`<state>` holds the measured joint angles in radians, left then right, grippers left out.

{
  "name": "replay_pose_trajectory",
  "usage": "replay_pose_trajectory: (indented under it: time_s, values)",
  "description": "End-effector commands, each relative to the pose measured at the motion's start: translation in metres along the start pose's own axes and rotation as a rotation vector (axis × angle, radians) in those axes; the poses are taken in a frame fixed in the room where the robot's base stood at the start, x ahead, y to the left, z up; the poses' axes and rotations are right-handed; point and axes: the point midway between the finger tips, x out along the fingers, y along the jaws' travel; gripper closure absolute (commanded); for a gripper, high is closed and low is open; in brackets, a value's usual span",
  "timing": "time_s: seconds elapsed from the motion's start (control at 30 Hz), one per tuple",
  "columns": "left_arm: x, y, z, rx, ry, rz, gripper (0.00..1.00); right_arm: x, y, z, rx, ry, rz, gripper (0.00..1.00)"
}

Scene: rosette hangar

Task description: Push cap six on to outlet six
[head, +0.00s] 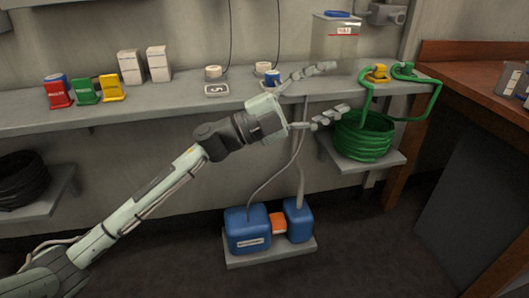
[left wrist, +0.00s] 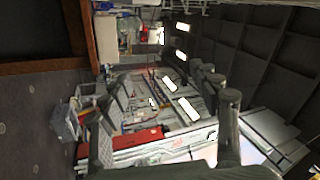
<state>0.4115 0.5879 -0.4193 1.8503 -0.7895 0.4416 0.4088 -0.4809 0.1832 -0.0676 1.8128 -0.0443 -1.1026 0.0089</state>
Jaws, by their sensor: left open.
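My left gripper (head: 336,89) is open and empty in the head view. Its fingers are spread in front of the wall shelf, pointing right. A white round piece with a dark cord (head: 213,72) stands on the shelf behind a grey plate marked with what looks like a 5 (head: 216,89). A second white round piece (head: 263,68) and a small blue piece (head: 272,78) stand just behind my gripper, which hides part of that spot. I cannot read a six anywhere, so cap six and outlet six cannot be told for sure. My right gripper is not in view.
A clear tank with a blue lid (head: 335,42), a yellow fitting (head: 378,73) and a green fitting (head: 403,69) are to the right. A green hose coil (head: 364,136) sits lower. White boxes (head: 130,67) and a shelf edge (head: 100,119) are left. Blue containers (head: 247,229) stand below.

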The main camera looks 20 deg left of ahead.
Motion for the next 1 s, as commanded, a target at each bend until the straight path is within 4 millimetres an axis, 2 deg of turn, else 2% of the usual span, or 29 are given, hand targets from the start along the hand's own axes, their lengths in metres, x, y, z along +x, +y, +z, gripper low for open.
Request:
replay_pose_trajectory:
  time_s: [0.03,0.1,0.17,0.2,0.27,0.33,0.4,0.53,0.6,0.7,0.9,0.93,1.0]
  values:
    - [0.012,-0.012,-0.055,0.156,0.198,0.11,0.38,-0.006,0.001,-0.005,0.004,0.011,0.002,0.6]
    - [0.004,-0.001,-0.112,0.348,0.419,0.32,0.38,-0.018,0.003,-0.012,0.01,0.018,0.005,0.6]
    - [-0.019,0.016,-0.138,0.51,0.551,0.533,0.38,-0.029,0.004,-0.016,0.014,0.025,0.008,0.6]
    - [-0.04,0.026,-0.143,0.61,0.605,0.685,0.38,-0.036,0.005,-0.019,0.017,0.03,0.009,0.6]
    - [-0.073,0.035,-0.137,0.746,0.636,0.911,0.38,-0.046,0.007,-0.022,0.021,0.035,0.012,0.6]
    - [-0.112,0.032,-0.118,0.875,0.609,1.155,0.38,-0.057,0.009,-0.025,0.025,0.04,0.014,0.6]
    - [-0.145,0.019,-0.098,0.969,0.542,1.358,0.38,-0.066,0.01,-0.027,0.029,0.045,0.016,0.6]
    - [-0.187,-0.01,-0.072,1.064,0.399,1.602,0.38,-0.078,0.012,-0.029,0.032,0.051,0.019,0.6]
    - [-0.2,-0.021,-0.067,1.085,0.347,1.669,0.38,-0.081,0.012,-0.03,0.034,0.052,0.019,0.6]
    - [-0.207,-0.028,-0.063,1.095,0.315,1.709,0.38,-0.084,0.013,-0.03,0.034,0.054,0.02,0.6]
    - [-0.207,-0.028,-0.063,1.094,0.315,1.711,0.38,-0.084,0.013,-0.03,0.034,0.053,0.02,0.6]
    - [-0.207,-0.028,-0.063,1.094,0.316,1.71,0.39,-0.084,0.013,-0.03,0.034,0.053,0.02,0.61]
    - [-0.207,-0.028,-0.063,1.094,0.317,1.71,0.47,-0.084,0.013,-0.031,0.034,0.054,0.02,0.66]
